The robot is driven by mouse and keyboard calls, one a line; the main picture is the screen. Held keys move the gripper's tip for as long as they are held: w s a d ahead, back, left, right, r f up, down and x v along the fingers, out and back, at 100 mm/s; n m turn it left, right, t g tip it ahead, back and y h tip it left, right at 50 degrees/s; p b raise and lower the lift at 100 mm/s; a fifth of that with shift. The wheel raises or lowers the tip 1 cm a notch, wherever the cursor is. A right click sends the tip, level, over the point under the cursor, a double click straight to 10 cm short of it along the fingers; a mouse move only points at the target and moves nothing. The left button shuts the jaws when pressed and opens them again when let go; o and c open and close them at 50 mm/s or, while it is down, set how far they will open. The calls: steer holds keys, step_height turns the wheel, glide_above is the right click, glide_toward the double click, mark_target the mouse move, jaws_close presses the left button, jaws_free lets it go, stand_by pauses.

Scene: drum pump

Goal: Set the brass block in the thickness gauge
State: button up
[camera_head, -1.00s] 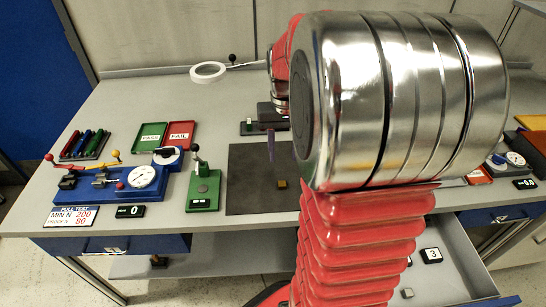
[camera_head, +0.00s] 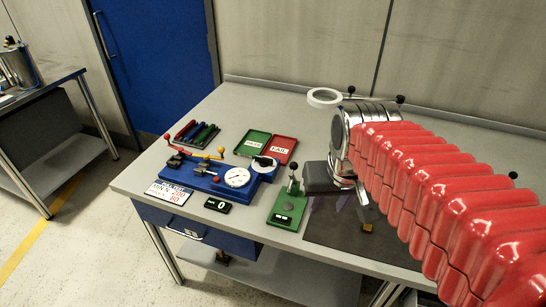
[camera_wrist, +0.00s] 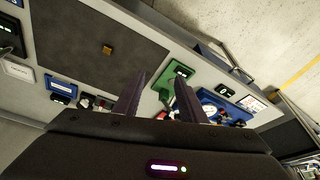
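The small brass block (camera_head: 367,227) lies on the dark mat (camera_head: 325,231); the wrist view also shows the block (camera_wrist: 107,49) on the bare mat. A green stand (camera_head: 287,217) with an upright black-knobbed lever, round metal disc and small display stands left of the mat; it looks like the thickness gauge, but no label is legible. It also shows in the wrist view (camera_wrist: 178,72). My gripper (camera_wrist: 160,95) is open and empty, its fingers apart. In the head view it hangs over the mat's left back part, apart from the block. My arm hides the table's right side.
A blue pull tester (camera_head: 205,178) with a dial is at left, a display (camera_head: 217,205) in front. Green (camera_head: 254,142) and red (camera_head: 282,148) trays and a tape roll (camera_head: 324,97) are farther back. A blue device (camera_wrist: 62,87) sits beyond the mat in the wrist view.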

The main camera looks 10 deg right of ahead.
steer(key=s+a+n+t, duration=0.2)
steer(key=s+a, duration=0.2)
steer(key=a, duration=0.2)
steer(key=shift+s+a+r+y, duration=0.25)
steer(key=shift+s+a+y, duration=0.05)
steer(key=shift+s+y, duration=0.1)
